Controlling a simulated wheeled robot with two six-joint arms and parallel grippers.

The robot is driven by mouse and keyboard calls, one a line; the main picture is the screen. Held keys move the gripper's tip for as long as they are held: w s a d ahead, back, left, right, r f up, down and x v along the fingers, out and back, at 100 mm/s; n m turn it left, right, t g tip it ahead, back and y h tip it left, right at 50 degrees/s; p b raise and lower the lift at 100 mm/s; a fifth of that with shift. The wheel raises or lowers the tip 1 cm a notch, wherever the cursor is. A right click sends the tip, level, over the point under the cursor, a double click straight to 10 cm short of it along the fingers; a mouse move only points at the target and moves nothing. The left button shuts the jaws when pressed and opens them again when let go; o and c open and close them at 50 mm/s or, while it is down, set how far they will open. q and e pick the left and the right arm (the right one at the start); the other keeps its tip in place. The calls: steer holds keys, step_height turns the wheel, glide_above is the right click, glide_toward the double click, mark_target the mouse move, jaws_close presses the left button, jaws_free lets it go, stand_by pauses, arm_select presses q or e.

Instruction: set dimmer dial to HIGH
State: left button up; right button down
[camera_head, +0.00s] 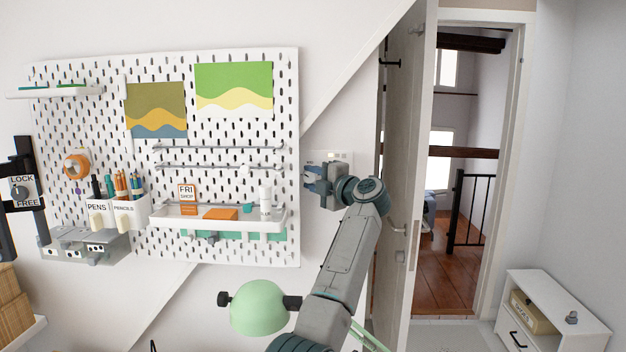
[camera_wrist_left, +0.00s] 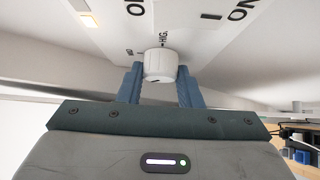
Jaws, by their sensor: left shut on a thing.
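The dimmer dial (camera_wrist_left: 160,64) is a white round knob on a pale wall plate (camera_wrist_left: 110,35), seen in the left wrist view. My left gripper (camera_wrist_left: 158,72) has its two blue fingers on either side of the knob, shut on it. Part of a label reading "HIG" shows just beyond the knob. The knob's pointer cannot be made out. In the head view my left gripper (camera_head: 316,182) is at the wall plate (camera_head: 343,157), right of the pegboard, and hides the dial. My right gripper is not in view.
An open door (camera_head: 402,150) is close on the right. A green lamp (camera_head: 258,307) sits below.

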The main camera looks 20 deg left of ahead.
arm_select(q)
steer(key=shift+f+m+t+y, duration=0.25)
steer(key=shift+m+t+y, duration=0.25)
steer(key=shift+m+y, duration=0.4)
steer(key=m+t, duration=0.2)
steer(key=m, duration=0.1)
steer(key=shift+y, duration=0.4)
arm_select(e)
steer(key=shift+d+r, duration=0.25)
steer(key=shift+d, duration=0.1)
arm_select(q)
steer(key=o, duration=1)
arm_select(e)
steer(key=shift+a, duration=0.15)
